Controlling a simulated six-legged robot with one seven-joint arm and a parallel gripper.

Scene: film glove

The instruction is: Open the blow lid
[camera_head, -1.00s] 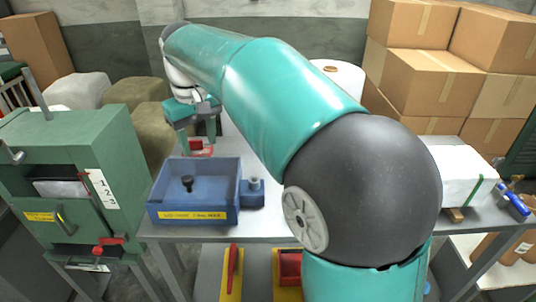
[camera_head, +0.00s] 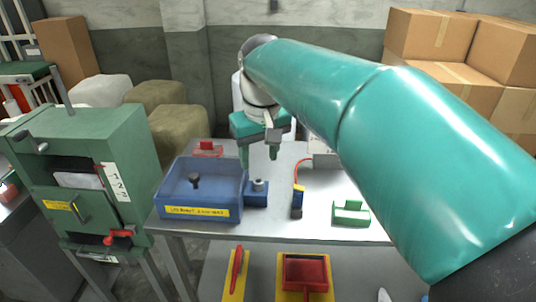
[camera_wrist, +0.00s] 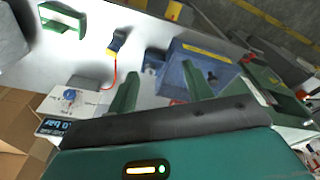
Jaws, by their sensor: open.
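A blue box (camera_head: 205,215) with a yellow label sits at the left end of the metal table. A black knob (camera_head: 194,180) stands within its top face; I cannot tell whether that face is a closed lid or an open recess. A small blue block with a grey peg (camera_head: 258,186) adjoins its right side. The box also shows in the wrist view (camera_wrist: 180,50), beyond the fingertips. My gripper (camera_head: 259,157) points down above the table, behind and right of the box. Its two green fingers are apart in the wrist view (camera_wrist: 158,76), with nothing between them.
A blue-and-yellow tool (camera_head: 297,201) with a red cable and a green bracket (camera_head: 351,214) lie right of the box. A red item (camera_head: 208,149) is behind it. A green cabinet (camera_head: 85,150) stands left. Bare tabletop lies at the front edge.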

